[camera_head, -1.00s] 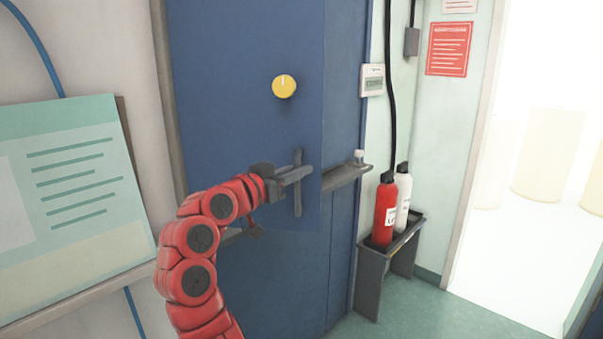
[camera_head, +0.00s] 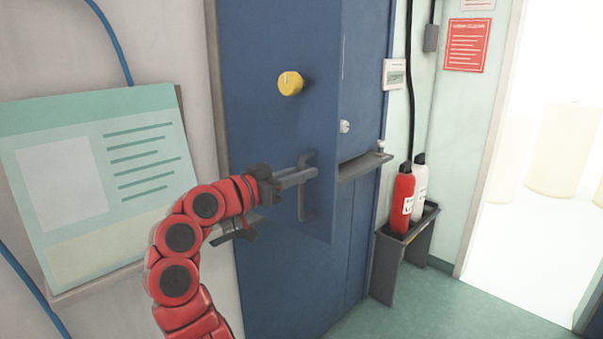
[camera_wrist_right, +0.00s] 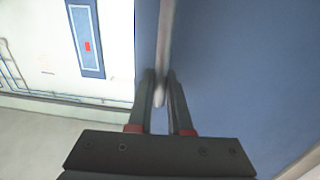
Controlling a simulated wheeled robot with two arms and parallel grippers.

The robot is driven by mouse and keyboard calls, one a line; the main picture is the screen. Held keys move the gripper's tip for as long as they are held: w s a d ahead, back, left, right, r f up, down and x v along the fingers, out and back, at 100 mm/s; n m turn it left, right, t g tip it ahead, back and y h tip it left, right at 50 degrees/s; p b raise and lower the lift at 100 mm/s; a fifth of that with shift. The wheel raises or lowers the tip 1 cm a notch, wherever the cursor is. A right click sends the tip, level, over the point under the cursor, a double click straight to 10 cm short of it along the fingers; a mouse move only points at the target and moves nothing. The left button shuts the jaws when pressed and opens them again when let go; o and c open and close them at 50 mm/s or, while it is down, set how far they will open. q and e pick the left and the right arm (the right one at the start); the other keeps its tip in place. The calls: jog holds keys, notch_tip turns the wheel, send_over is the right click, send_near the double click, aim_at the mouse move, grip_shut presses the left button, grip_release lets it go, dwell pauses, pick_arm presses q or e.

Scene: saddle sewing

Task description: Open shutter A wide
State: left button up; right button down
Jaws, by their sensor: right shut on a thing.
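The blue shutter panel (camera_head: 265,125) stands swung partly out from the blue unit in the head view. It carries a yellow round knob (camera_head: 290,83) and a grey vertical bar handle (camera_head: 304,195). My right gripper (camera_head: 312,174) is shut on the handle; in the right wrist view its two fingers (camera_wrist_right: 160,90) close around the grey bar. The shutter's blue face also fills the right of the wrist view (camera_wrist_right: 245,75). No letter marking the shutter is readable. My left gripper is not in view.
A grey ledge (camera_head: 364,167) crosses the unit behind the shutter's edge. A red extinguisher (camera_head: 402,202) and a white bottle (camera_head: 420,180) stand on a low grey stand (camera_head: 388,262) at right. A green board (camera_head: 60,245) is at left. Green floor is clear in front.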

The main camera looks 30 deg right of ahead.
dwell(0.4)
jog(key=c, duration=0.8)
grip_release()
jog(key=shift+c, duration=0.2)
jog(key=shift+a, duration=0.15)
jog(key=s+a+b, duration=0.1)
jog(key=s+a, duration=0.1)
jog(key=a, duration=1.5)
jog(key=shift+s, duration=0.25)
jog(key=shift+f, duration=0.1)
